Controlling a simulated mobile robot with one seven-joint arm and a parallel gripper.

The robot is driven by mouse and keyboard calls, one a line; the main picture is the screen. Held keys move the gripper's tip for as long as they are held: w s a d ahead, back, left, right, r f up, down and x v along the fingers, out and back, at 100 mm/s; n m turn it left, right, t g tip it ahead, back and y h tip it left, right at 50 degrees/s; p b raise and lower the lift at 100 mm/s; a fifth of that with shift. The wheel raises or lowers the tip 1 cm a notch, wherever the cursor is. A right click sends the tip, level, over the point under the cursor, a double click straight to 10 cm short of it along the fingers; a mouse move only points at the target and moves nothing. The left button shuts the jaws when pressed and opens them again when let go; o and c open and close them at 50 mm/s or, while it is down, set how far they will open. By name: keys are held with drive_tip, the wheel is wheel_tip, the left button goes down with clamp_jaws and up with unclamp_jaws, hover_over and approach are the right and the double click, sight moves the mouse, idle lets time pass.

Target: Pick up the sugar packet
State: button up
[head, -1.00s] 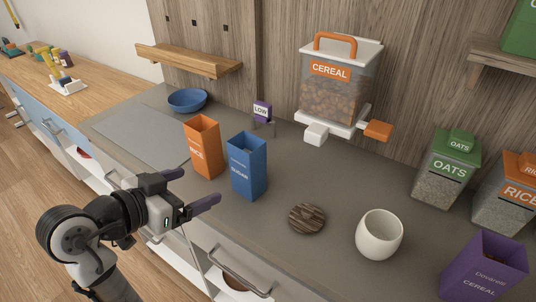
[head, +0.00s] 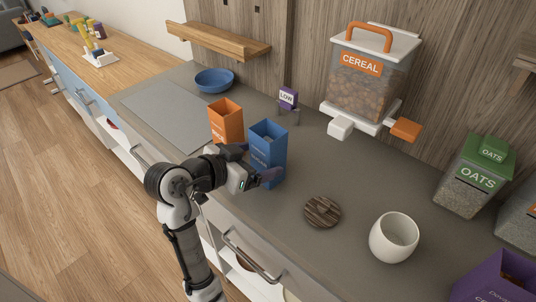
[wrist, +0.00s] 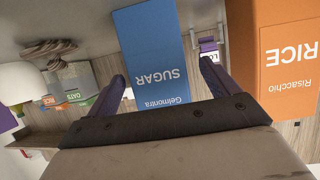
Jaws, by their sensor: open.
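The sugar packet (head: 268,141) is a tall blue box with an open top, standing upright on the grey counter. In the wrist view, which is upside down, the blue sugar packet (wrist: 152,45) fills the middle with its SUGAR label towards me. My gripper (head: 261,164) is open at the front of the packet. Its purple fingers are spread to either side of the packet in the wrist view. I cannot tell whether either finger touches it. Part of the packet's lower front is hidden by my gripper in the head view.
An orange rice packet (head: 226,121) stands close to the left of the sugar. A brown striped round lid (head: 322,211) and a white pot (head: 393,238) lie to the right. A blue bowl (head: 214,80) sits at the back.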

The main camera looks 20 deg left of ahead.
sight(260, 159)
drive_tip(key=p+x, duration=0.1)
drive_tip(key=x, duration=0.3)
drive_tip(key=shift+d+f, duration=0.1)
drive_tip(key=shift+f, duration=0.05)
drive_tip(key=shift+s, duration=0.1)
drive_tip(key=c, duration=1.2)
